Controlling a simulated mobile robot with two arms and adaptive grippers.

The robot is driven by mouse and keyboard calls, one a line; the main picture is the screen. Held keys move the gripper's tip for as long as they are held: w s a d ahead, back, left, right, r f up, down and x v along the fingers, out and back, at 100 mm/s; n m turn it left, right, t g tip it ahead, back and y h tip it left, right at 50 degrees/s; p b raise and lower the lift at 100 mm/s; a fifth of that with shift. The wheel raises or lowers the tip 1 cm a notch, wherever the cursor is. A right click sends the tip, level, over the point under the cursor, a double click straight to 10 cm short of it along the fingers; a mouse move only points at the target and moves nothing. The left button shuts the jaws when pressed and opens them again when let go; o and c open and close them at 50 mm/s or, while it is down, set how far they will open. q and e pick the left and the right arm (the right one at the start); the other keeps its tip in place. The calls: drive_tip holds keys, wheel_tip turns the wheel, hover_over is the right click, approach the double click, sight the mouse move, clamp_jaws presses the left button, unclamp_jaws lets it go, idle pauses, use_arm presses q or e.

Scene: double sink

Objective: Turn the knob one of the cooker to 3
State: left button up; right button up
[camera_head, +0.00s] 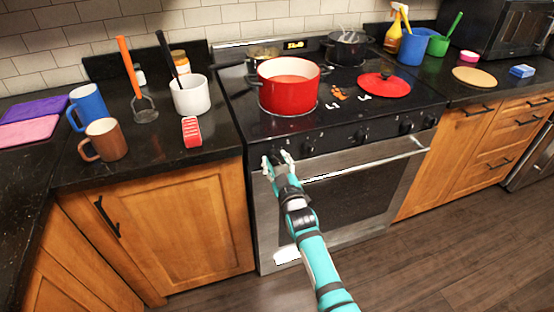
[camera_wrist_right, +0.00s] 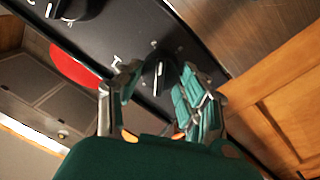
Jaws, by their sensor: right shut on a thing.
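The cooker (camera_head: 350,195) stands in the middle of the head view, with a row of black knobs along its front panel. My right gripper (camera_head: 277,158) is at the leftmost knob, which its fingers mostly hide in that view. In the right wrist view the gripper (camera_wrist_right: 155,82) has its fingers on both sides of a black knob (camera_wrist_right: 158,66) and is shut on it. A light mark shows on the knob and markings on the panel around it, but the numbers are too small to read. My left gripper is not in view.
The adjacent knob (camera_head: 307,147) is close to the right of my gripper. The oven handle (camera_head: 375,160) runs below the knobs. A red pot (camera_head: 288,88) and a red lid (camera_head: 383,85) rest on the cooktop. Mugs and utensils stand on the left counter. The floor in front is clear.

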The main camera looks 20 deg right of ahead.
drive_tip(key=m+p, duration=0.1)
drive_tip(key=m, duration=0.3)
drive_tip(key=shift+f+m+p, duration=0.1)
drive_tip(key=shift+m+p, duration=0.55)
drive_tip(key=shift+m, duration=1.05)
drive_tip(key=o, duration=1.2)
drive_tip(key=shift+s, duration=0.25)
drive_tip(key=s, duration=1.1)
drive_tip(key=shift+s+a, duration=0.2)
drive_tip(key=shift+s, duration=0.1)
